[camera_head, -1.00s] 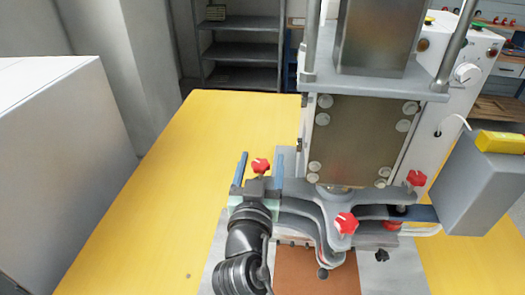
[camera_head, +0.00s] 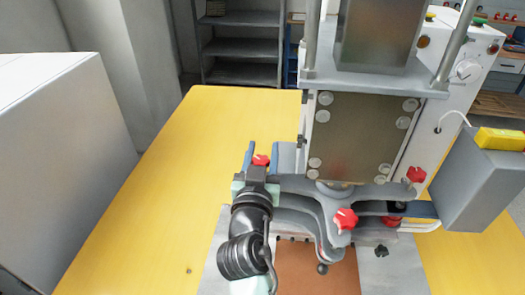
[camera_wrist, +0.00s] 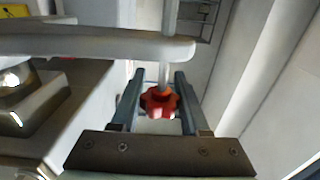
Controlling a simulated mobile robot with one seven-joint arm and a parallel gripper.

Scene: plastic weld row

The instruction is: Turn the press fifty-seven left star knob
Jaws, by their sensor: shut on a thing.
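The left red star knob (camera_head: 261,160) stands at the left end of the grey press arm (camera_head: 290,186). My gripper (camera_head: 262,154) is around it, shut on it, with one finger on each side. In the wrist view the red star knob (camera_wrist: 160,102) lies between the two dark fingers of my gripper (camera_wrist: 160,80), with a thin grey rod rising behind it. My wrist covers part of the arm's left end in the head view.
Other red star knobs sit at the front middle (camera_head: 345,218) and right (camera_head: 416,174) of the press (camera_head: 330,70). A grey box with a yellow top (camera_head: 490,170) is at right. The yellow table (camera_head: 190,150) is clear at left.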

